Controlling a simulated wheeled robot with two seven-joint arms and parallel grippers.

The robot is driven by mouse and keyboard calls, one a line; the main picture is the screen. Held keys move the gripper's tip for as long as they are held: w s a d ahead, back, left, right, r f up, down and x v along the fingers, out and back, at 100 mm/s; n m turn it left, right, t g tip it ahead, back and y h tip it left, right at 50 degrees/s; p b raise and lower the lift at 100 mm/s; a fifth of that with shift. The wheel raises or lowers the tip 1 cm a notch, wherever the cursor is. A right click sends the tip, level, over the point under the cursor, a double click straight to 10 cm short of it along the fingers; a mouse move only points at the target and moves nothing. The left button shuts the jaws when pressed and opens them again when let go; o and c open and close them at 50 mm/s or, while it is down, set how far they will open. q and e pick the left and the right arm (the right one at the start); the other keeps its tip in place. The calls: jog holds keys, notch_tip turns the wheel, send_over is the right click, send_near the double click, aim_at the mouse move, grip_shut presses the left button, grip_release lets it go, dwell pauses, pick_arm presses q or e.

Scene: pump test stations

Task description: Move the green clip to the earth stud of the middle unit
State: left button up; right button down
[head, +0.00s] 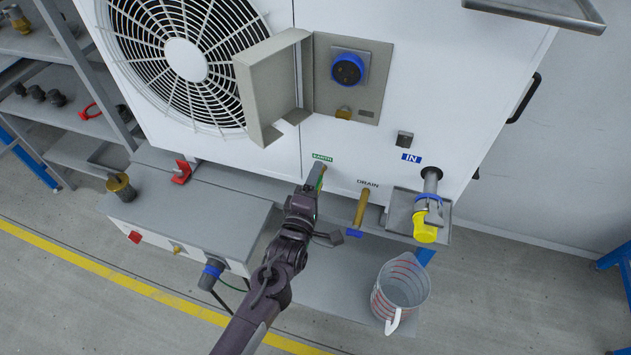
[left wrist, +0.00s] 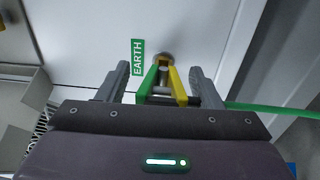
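The green clip (left wrist: 150,84), with one green and one yellow arm, sits at the round metal earth stud (left wrist: 163,59) below the green EARTH label (left wrist: 138,62). Its jaws meet the stud and seem to be on it, though their bite is partly hidden. My left gripper (left wrist: 162,82) is open, with one finger on each side of the clip and gaps showing between. In the head view my left gripper (head: 315,187) reaches the white unit (head: 430,75) just under its EARTH label (head: 322,157) and mostly covers clip and stud. My right gripper is out of view.
A brass drain pipe (head: 361,208) and an inlet with a yellow cap (head: 425,228) stick out to the right. A measuring jug (head: 401,288) stands below. An open cover (head: 272,85) juts out above. A green cable (left wrist: 275,110) runs right from the clip.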

pick_arm(q)
jog(key=v, duration=0.7)
jog(key=shift+s, duration=0.35)
jog(key=shift+a+f, duration=0.1)
jog(key=shift+a, duration=0.05)
